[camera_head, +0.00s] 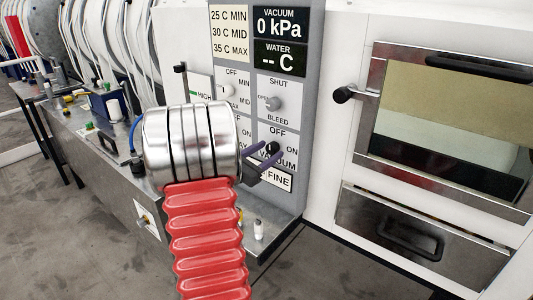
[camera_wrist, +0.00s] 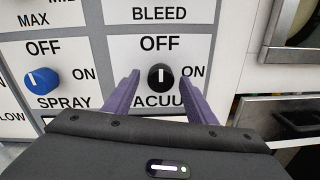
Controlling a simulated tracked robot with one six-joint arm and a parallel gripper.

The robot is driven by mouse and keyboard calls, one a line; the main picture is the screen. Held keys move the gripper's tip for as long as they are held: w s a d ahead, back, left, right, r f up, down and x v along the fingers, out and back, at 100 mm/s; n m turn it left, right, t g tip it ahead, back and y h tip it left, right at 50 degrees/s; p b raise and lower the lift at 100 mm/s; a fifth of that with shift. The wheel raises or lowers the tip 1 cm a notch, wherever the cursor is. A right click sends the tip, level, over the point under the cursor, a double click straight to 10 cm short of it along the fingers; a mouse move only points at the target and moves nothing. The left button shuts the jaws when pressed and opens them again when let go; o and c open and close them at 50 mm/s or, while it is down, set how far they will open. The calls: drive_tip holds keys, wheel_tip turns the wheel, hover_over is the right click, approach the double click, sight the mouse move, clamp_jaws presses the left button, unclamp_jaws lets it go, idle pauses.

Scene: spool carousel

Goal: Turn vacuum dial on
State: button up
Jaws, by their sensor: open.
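The vacuum dial is a black knob (camera_wrist: 160,77) with a white pointer line, on a white panel plate marked OFF above and ON to its right. Its pointer is upright, toward OFF, in the wrist view. The dial also shows in the head view (camera_head: 271,148). My gripper (camera_wrist: 159,88) is open, with one purple finger on each side of the dial, and I cannot tell whether they touch it. In the head view my gripper (camera_head: 264,160) is at the panel, and my arm hides part of the panel to the left. The vacuum display (camera_head: 279,22) reads 0 kPa.
A blue spray dial (camera_wrist: 41,81) sits left of the vacuum dial. A grey bleed dial (camera_head: 273,103) is above it. A FINE label (camera_head: 278,180) is below. A windowed door with a black-knobbed handle (camera_head: 345,94) and a drawer (camera_head: 410,240) stand to the right.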

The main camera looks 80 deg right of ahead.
drive_tip(key=shift+c, duration=0.4)
drive_tip(key=shift+a, duration=0.1)
drive_tip(key=c, duration=1)
drive_tip(key=shift+o, duration=0.2)
drive_tip(key=shift+m, duration=0.4)
drive_tip(key=m, duration=0.3)
drive_tip(key=shift+r, duration=0.1)
drive_tip(key=m, duration=1.4)
drive_tip(key=shift+t, duration=0.4)
